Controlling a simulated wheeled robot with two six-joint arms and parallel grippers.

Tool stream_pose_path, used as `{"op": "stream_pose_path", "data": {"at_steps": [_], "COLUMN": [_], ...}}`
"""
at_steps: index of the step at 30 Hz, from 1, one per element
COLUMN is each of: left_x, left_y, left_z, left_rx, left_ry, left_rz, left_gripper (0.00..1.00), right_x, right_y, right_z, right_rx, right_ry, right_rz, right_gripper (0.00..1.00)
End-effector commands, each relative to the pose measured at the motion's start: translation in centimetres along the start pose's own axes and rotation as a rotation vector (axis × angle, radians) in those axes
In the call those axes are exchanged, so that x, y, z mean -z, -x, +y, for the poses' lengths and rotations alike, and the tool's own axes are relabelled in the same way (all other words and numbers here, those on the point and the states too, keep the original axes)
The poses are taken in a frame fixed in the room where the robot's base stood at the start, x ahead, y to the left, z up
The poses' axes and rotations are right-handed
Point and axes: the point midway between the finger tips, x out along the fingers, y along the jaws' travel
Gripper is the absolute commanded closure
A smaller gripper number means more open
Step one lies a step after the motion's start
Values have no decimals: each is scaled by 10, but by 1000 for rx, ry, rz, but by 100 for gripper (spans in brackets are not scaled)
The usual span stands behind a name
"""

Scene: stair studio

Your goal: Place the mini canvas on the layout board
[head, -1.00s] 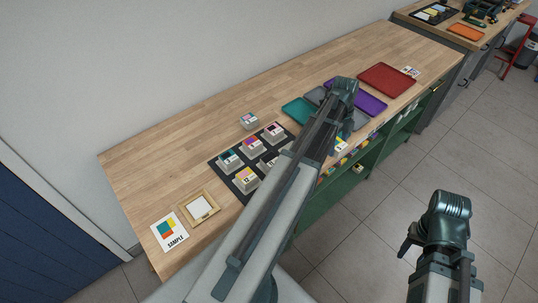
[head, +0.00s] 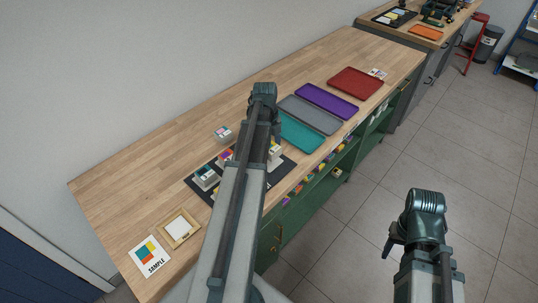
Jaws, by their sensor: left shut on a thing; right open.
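The dark layout board (head: 287,168) lies on the wooden bench, partly covered by my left arm. Several pale blocks with coloured tops (head: 206,176) stand on it. My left gripper (head: 273,138) is mostly hidden behind its own arm, shut on a small white block with a yellow patch, which looks like the mini canvas (head: 275,151). It appears over the right part of the board; I cannot tell whether it touches. My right gripper (head: 391,246) is open, over the floor to the right of the bench, with its fingers mostly hidden.
Another small block (head: 222,133) stands behind the board. Teal (head: 302,133), grey (head: 309,115), purple (head: 327,101) and red (head: 356,83) trays lie to the right. A wooden frame (head: 180,228) and a SAMPLE card (head: 150,255) lie at the left. Green shelves (head: 318,178) are below.

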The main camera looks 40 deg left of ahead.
Motion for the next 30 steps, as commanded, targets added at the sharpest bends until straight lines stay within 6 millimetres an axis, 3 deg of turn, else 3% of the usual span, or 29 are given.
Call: {"op": "stream_pose_path", "data": {"at_steps": [2, 9, 23, 24, 28, 30], "left_x": [-8, -11, -12, -12, -11, -11], "left_y": [0, -35, -39, -38, -38, -38], "left_z": [5, 5, 5, 5, 5, 5], "left_rx": [0, 0, 0, 0, 0, 0], "left_ry": [2, 0, 0, 0, 1, 1], "left_rz": [0, 0, 0, 0, 0, 0], "left_gripper": [94, 94, 94, 28, 4, 1], "right_x": [0, 2, 2, 2, 2, 2], "right_y": [-2, -36, -40, -39, -39, -39], "right_z": [0, -4, -4, -4, -4, -4], "right_rx": [0, 0, 0, 0, 0, 0], "right_ry": [0, 0, 0, 0, 0, 0], "right_rz": [0, 0, 0, 0, 0, 0], "right_gripper": [50, 50, 50, 50, 50, 50]}}
